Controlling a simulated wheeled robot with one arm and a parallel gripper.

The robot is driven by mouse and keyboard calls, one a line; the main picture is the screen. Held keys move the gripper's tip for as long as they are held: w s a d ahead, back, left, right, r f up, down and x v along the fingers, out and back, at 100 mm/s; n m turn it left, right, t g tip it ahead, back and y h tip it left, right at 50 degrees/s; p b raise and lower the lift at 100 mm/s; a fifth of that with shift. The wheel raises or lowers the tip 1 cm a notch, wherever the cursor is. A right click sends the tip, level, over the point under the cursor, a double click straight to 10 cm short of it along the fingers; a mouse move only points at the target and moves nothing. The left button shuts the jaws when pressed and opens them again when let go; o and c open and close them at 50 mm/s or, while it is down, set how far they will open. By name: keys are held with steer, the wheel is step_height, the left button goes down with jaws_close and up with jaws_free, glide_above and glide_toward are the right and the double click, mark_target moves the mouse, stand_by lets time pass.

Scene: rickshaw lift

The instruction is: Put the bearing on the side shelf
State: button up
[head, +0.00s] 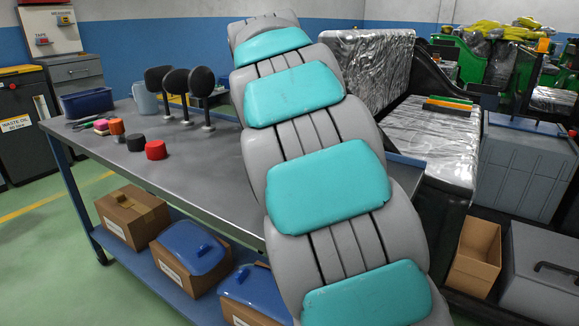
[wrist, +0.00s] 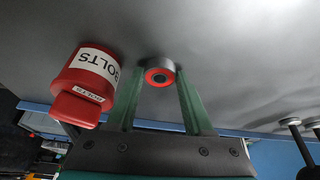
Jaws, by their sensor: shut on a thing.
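The bearing (wrist: 160,73), a silver ring with a red and dark centre, is between the green fingertips of my gripper (wrist: 158,85) in the wrist view. The gripper is shut on it, close to the grey table surface; I cannot tell whether it touches the table. In the head view my large grey and teal arm hides the gripper and bearing. A blue lower shelf (head: 143,268) runs under the grey workbench (head: 205,165); I cannot tell whether it is the side shelf.
A red container labelled BOLTS (wrist: 85,85) stands close beside the fingers. Boxes (head: 132,217) fill much of the lower shelf. A foil-covered seat (head: 430,135) is at right.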

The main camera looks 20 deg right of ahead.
jaws_close()
steer(key=shift+r, duration=0.1)
steer(key=shift+r, duration=1.55)
steer(key=shift+s+a+r, duration=0.15)
steer(key=shift+a, duration=0.05)
steer(key=s+a, duration=0.3)
steer(key=s, duration=0.1)
steer(key=s+a+r+b, duration=0.1)
steer(key=s+a, duration=0.2)
steer(key=s, duration=0.1)
steer(key=s+a+b, duration=0.1)
steer(key=s+a, duration=0.3)
steer(key=shift+r, duration=0.2)
